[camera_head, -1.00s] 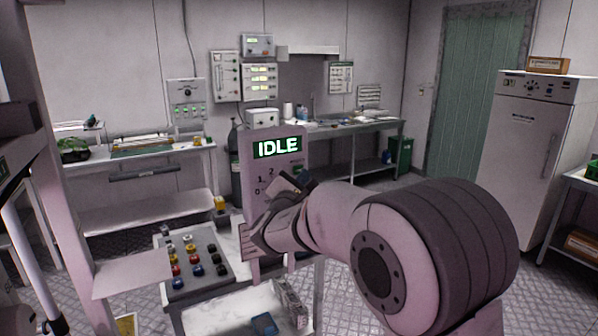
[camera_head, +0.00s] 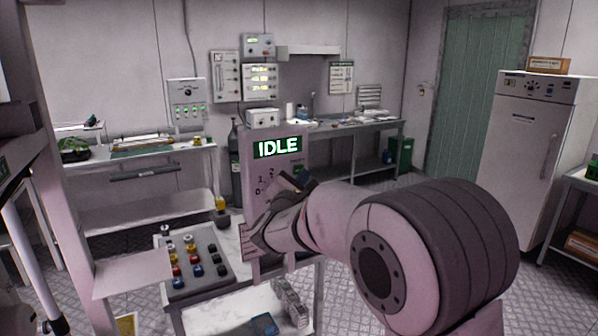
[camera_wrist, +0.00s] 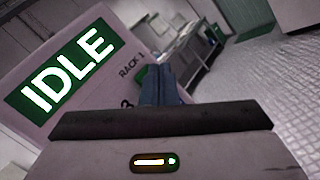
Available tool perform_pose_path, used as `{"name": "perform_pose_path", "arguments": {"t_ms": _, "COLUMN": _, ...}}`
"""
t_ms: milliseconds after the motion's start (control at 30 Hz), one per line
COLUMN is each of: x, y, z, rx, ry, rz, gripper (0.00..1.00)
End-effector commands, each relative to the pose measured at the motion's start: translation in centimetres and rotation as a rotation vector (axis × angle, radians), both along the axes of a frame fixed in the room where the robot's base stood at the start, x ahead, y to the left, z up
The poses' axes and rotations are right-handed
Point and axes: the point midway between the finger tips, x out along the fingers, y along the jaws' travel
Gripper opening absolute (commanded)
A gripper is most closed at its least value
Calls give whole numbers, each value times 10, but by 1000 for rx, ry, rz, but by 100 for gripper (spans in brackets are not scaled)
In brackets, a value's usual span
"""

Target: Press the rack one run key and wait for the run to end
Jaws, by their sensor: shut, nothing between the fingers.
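The rack one panel (camera_head: 245,160) is a pale upright plate with a lit green sign (camera_head: 278,147) reading IDLE. Digits stand below the sign, partly hidden by my arm. In the wrist view the panel (camera_wrist: 107,90) is tilted, with the IDLE sign (camera_wrist: 60,72) and the label RACK 1. My gripper (camera_head: 300,182) is in front of the panel's lower right part. In the wrist view my shut, empty fingers (camera_wrist: 160,85) are close to a green patch (camera_wrist: 140,76) at the panel's edge. It may be the run key; contact cannot be told.
A tray of coloured-capped vials (camera_head: 207,278) stands on the bench left of my arm. A blue tray (camera_head: 262,325) lies on the lower shelf. A back bench (camera_head: 350,128) and a white cabinet (camera_head: 525,150) stand behind. The floor at centre right is open.

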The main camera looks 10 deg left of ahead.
Motion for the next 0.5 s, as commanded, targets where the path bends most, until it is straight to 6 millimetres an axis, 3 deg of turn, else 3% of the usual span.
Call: {"name": "perform_pose_path", "arguments": {"t_ms": 500, "x": 7, "y": 3, "z": 0, "rx": 1, "ry": -2, "rz": -1, "gripper": 0}}
